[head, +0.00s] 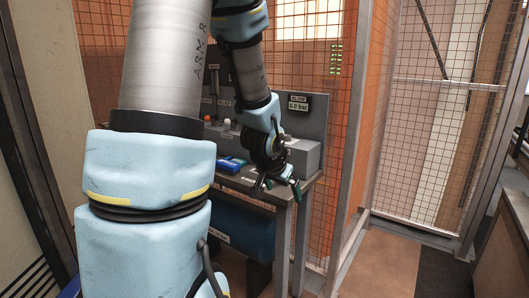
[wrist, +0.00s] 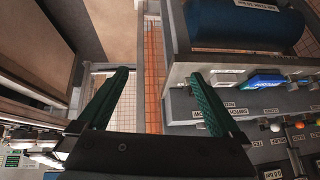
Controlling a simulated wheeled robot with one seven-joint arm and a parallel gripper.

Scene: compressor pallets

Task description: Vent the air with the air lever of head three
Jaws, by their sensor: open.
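My gripper (head: 277,187) is open and empty, in front of the right front corner of the bench. I cannot tell which lever belongs to head three. My arm hides part of the bench in the head view.
The grey bench (wrist: 185,75) carries a blue object (head: 230,163) near its front edge and a grey box (head: 303,155) at its right end. A display (head: 299,103) reads 0.0 bar. A blue tank (head: 245,230) lies below. Orange mesh (head: 315,220) stands behind; floor at right is clear.

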